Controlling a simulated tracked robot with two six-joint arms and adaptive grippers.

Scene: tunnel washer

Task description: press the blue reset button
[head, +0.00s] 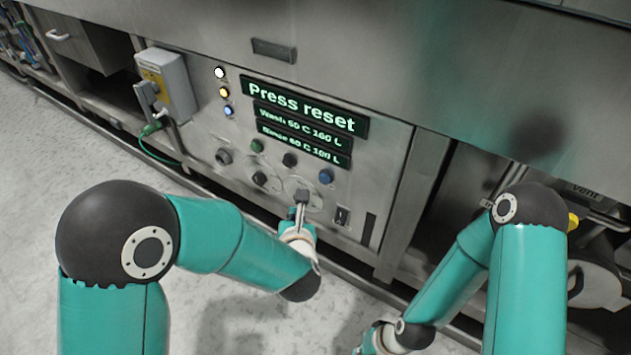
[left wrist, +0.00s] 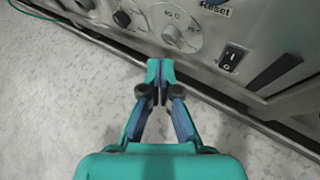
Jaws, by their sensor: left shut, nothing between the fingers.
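The blue reset button (head: 326,176) is on the washer's control panel, right of a black button and below the green displays. In the left wrist view its lower edge shows at the top, above a "Reset" label (left wrist: 214,9). My left gripper (head: 301,211) is below and left of the button, in front of the lower dial. In the left wrist view its fingers (left wrist: 153,68) are together and empty, apart from the button. My right arm reaches down to the bottom edge; its fingers are cut off.
The display (head: 303,107) reads "Press reset". Near the button are a green button (head: 257,146), a black button (head: 290,160), a dial (left wrist: 172,29) and a rocker switch (head: 342,216). A grey box (head: 167,82) juts out at left. The floor in front is clear.

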